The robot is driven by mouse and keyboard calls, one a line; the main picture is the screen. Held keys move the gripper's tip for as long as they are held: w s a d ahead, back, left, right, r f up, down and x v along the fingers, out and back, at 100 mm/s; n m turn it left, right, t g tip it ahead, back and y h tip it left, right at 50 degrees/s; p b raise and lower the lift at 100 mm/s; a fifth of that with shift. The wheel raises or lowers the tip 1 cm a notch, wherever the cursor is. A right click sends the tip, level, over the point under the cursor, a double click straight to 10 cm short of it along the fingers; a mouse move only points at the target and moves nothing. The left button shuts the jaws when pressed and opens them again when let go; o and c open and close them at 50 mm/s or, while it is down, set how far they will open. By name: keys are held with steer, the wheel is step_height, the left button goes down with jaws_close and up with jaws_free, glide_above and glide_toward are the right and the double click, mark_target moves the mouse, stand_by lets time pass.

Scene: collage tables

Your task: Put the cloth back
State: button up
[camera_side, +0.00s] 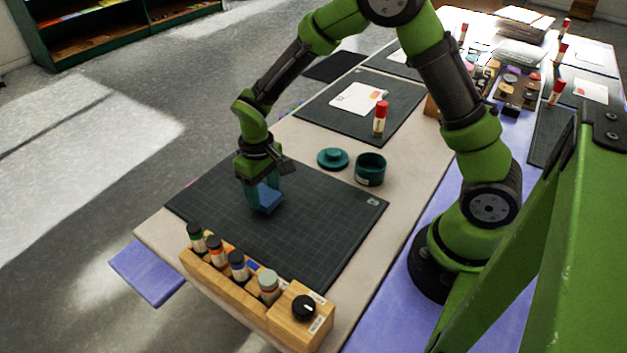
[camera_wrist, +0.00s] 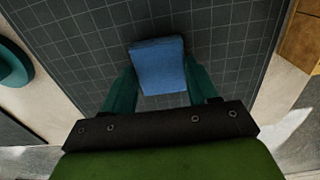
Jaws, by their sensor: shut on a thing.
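The cloth (camera_side: 268,201) is a small folded blue block over the dark gridded cutting mat (camera_side: 320,215). My gripper (camera_side: 258,196) points down, shut on the cloth, with a teal finger at each side. In the wrist view the cloth (camera_wrist: 158,66) sits between the two fingertips of my gripper (camera_wrist: 160,78), its far part reaching past them. The cloth is at or just above the mat; I cannot tell whether it touches.
A wooden rack (camera_side: 225,282) with several small bottles and a black knob stands along the near edge. An open teal pot (camera_side: 370,172) and its round lid (camera_side: 332,158) stand beyond the mat. A red glue stick (camera_side: 380,119) stands further back. Much of the mat is bare.

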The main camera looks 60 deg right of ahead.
mark_target(264, 194)
steer(key=shift+f, duration=0.15)
steer(key=o, duration=1)
steer(key=shift+o, duration=0.2)
step_height(264, 194, up, 12)
steer(key=s+d+r+m+t+y, duration=0.1)
steer(key=s+r+m+t, duration=0.1)
steer(key=s+r, duration=0.3)
steer(key=s+d+r+m+t+y, duration=0.1)
steer(key=s+r+t, duration=0.4)
steer(key=s, duration=0.7)
steer(key=shift+d+r+m, duration=0.45)
steer(key=shift+d+m, duration=0.05)
steer(key=shift+d, duration=0.25)
